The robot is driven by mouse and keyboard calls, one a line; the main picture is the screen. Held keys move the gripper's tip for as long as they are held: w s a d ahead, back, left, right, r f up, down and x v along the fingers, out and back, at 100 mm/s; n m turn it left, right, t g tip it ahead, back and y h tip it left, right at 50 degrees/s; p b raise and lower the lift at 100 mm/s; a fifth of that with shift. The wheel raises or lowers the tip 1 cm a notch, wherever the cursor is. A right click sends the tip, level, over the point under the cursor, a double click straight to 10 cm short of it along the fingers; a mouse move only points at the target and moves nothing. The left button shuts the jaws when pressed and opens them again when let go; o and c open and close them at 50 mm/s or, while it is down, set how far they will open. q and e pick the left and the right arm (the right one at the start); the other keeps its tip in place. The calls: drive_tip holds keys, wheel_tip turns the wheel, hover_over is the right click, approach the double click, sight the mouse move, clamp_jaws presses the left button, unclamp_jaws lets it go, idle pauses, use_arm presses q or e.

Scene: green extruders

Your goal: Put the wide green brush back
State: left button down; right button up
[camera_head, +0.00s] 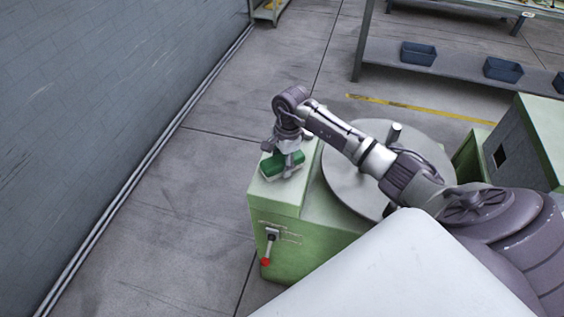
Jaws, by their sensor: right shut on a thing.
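The wide green brush (271,168) is at the left end of the top of a green machine (280,196). My right gripper (284,166) comes down over the brush from above and is shut on it. The fingers cover part of the brush. The brush looks level and at or just above the machine top; I cannot tell whether it touches. My left gripper is not in view.
A round grey disc (345,185) lies on the machine beside the brush, partly under my right arm. A lever with a red knob (266,262) sticks out at the front. A shelf with blue bins (418,53) stands behind. A grey wall (90,90) is at left, with open floor between.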

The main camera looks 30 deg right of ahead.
drive_tip(key=o, duration=1)
drive_tip(key=shift+f, duration=0.1)
drive_tip(key=shift+r+p, duration=0.3)
drive_tip(key=shift+p, duration=0.05)
drive_tip(key=shift+d+r+b, duration=0.1)
drive_tip(key=shift+r+b, duration=0.2)
drive_tip(key=shift+r, duration=0.05)
drive_tip(key=r, duration=0.3)
drive_tip(key=d+r+b, duration=0.1)
drive_tip(key=r, duration=0.3)
drive_tip(key=r+b, duration=0.1)
drive_tip(key=r, duration=0.3)
drive_tip(key=shift+s+d, duration=0.1)
drive_tip(key=shift+d, duration=0.05)
